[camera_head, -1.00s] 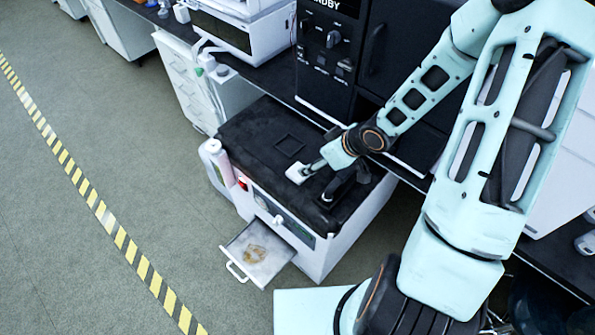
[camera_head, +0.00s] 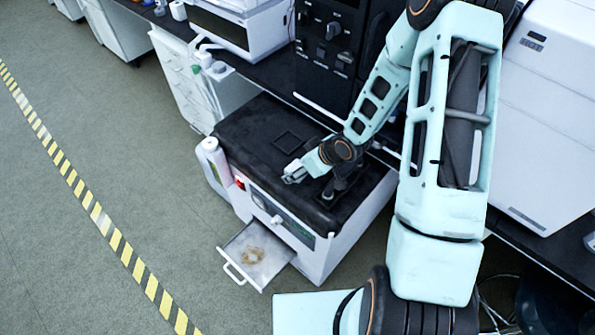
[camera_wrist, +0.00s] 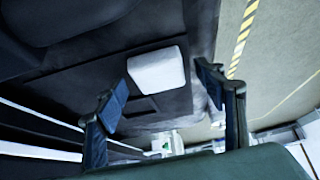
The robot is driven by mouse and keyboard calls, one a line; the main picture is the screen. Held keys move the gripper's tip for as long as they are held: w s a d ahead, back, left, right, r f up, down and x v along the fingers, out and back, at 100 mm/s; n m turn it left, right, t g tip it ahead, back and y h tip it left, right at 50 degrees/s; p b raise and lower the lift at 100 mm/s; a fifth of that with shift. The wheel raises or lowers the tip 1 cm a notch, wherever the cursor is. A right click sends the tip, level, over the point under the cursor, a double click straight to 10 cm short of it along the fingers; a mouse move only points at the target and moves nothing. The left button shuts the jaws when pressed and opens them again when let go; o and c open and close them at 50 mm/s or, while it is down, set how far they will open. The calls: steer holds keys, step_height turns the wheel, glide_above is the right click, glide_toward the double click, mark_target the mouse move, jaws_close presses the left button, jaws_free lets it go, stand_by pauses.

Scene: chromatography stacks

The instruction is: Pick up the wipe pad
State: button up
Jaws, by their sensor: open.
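The wipe pad (camera_wrist: 158,69) is a small white block with rounded edges. In the wrist view it lies on the dark top of the white cabinet unit, ahead of and between the two fingers. My gripper (camera_wrist: 163,92) is open, with one finger to each side of the pad's line and clear space at both sides. In the head view my gripper (camera_head: 294,176) is low over the dark top, near its middle.
The white unit's dark top (camera_head: 250,135) has a square recess. An open drawer (camera_head: 256,255) with a brown stain sticks out in front. A pink-and-white bottle (camera_head: 214,160) stands at the left corner. A black instrument (camera_head: 330,45) rises behind. Open floor lies left.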

steer(key=shift+c, duration=0.5)
steer(key=c, duration=0.9)
steer(key=shift+r, duration=0.15)
